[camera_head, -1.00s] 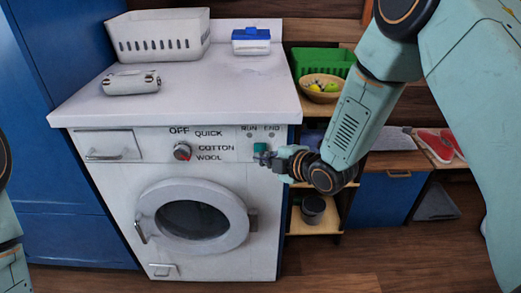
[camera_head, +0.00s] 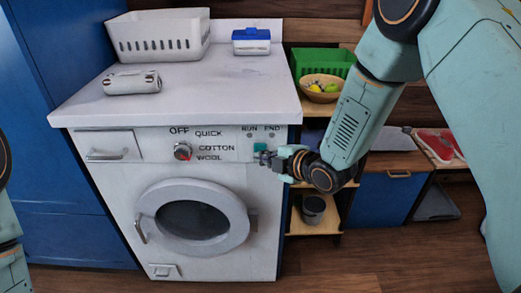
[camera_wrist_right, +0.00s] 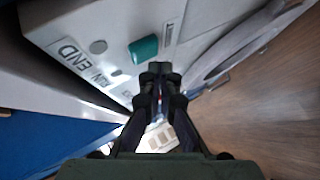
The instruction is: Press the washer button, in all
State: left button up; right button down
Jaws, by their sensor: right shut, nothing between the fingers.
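The white washer (camera_head: 110,185) stands under a pale counter. Its teal button (camera_head: 260,147) is at the right of the front panel, below the RUN and END marks; both small lamps there look grey. In the right wrist view the button (camera_wrist_right: 144,49) lies just beyond and left of my fingertips. My right gripper (camera_head: 265,157) is shut and empty, its tips at the button's lower edge; the right wrist view also shows its closed fingers (camera_wrist_right: 160,72). I cannot tell whether they touch the panel. Only a bit of my left arm shows at the left edge; its gripper is out of view.
The red-marked dial (camera_head: 182,152) and round door (camera_head: 200,215) are on the washer front. Shelves with a green basket (camera_head: 322,62) are right of the washer.

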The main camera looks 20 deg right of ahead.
jog(key=shift+w+d, duration=0.1)
jog(key=shift+w, duration=0.25)
jog(key=shift+w+d, duration=0.15)
jog(key=shift+w, duration=0.35)
dwell(0.9)
jog(key=shift+s, duration=0.1)
jog(key=shift+s+a, duration=0.3)
jog(key=shift+s, duration=0.55)
jog(key=shift+s+a+p, duration=0.2)
jog(key=shift+s+p, duration=0.05)
jog(key=shift+s, duration=0.55)
jog(key=shift+s+a+p, duration=0.2)
jog(key=shift+s+a, duration=0.05)
jog(key=shift+s, duration=0.55)
jog(key=shift+s+a+p, duration=0.2)
jog(key=shift+s+p, duration=0.05)
jog(key=shift+s, duration=0.55)
